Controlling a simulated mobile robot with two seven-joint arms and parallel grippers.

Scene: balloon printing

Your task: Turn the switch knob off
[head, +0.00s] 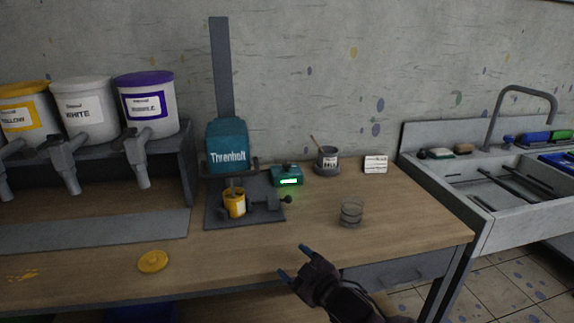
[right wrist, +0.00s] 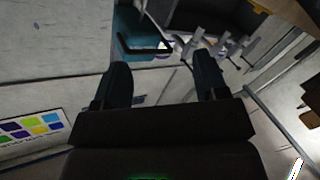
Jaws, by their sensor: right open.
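A small teal control box (head: 287,180) with a lit green display stands on the workbench, right of the teal "Threnholt" machine (head: 227,146). A dark knob (head: 288,167) is on top of the box; its setting is too small to tell. My right gripper (head: 295,262) is open and empty near the bench's front edge, in front of the box and apart from it. In the right wrist view its two fingers (right wrist: 163,75) are spread with nothing between them. My left gripper is not in view.
A yellow jar (head: 235,203) stands on the machine's base. A cup (head: 327,161) and white card (head: 375,164) are at the back. The bench between gripper and box is mostly clear.

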